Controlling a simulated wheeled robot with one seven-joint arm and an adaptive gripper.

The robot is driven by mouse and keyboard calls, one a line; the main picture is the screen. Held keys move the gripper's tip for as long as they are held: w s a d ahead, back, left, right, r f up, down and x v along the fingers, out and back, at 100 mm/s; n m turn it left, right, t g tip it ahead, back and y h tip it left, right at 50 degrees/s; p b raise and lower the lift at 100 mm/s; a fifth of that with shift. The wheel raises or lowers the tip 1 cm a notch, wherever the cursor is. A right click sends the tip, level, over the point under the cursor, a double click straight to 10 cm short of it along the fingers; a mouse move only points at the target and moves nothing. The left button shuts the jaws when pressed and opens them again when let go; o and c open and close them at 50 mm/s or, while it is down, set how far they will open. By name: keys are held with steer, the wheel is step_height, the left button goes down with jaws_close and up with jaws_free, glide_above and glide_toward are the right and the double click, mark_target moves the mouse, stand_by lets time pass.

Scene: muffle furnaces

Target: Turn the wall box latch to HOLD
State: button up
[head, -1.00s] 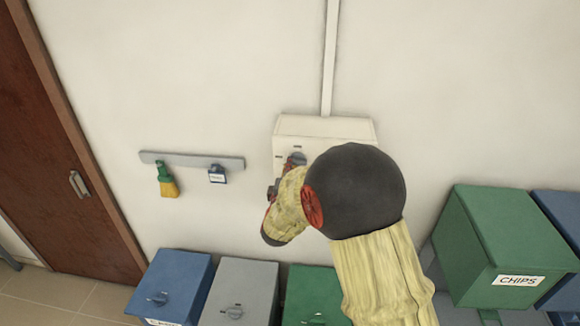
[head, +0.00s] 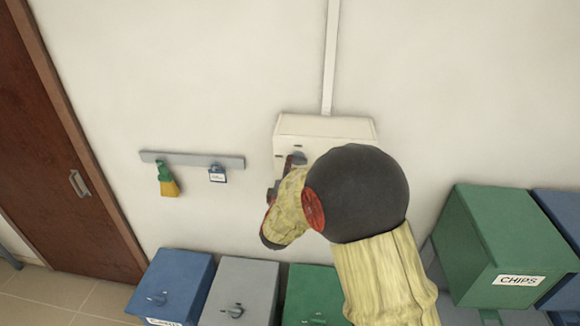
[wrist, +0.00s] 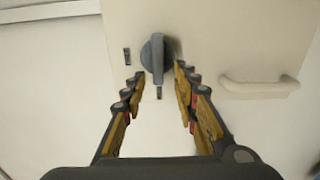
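The white wall box (head: 325,125) is mounted on the wall below a vertical conduit. Its grey latch knob (head: 299,158) is partly hidden by my arm and gripper in the head view. In the wrist view the knob (wrist: 154,58) shows clearly, its raised handle close to upright, with small dark marks on the box around it. My gripper (wrist: 159,77) is open, with one finger left of the knob and the other right of it. The fingertips are at about the knob's lower part; I cannot tell whether they touch it. The lettering on the marks is too small to read.
A white bar handle (wrist: 260,88) is right of the knob in the wrist view. Coloured bins stand below, including a green CHIPS bin (head: 495,240).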

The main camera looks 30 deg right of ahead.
steer(key=v, duration=1.1)
stand_by(0.4)
